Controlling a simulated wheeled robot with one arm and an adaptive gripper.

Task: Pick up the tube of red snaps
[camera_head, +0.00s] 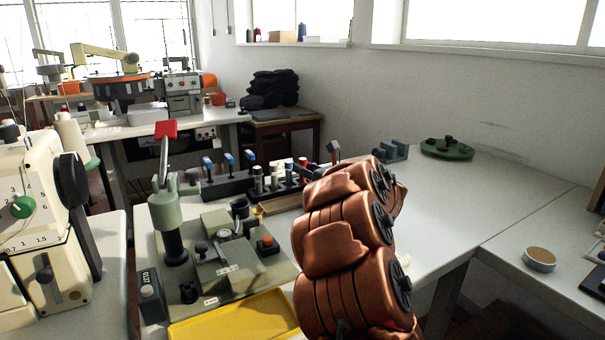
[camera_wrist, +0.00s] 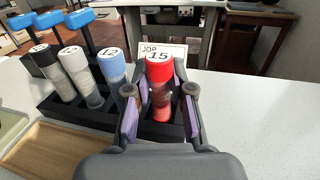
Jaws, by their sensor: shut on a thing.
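The tube of red snaps (camera_wrist: 160,90) stands upright in the wrist view, with a red cap marked 15 and red contents below. It sits at the right end of a black rack (camera_wrist: 68,110). My gripper (camera_wrist: 158,110) is shut on this tube, with purple pads on its left and right sides.
A wooden tray (camera_wrist: 40,150) lies in front. A yellow tray (camera_head: 235,318) and green press (camera_head: 170,215) are nearby. The right tabletop is mostly clear.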

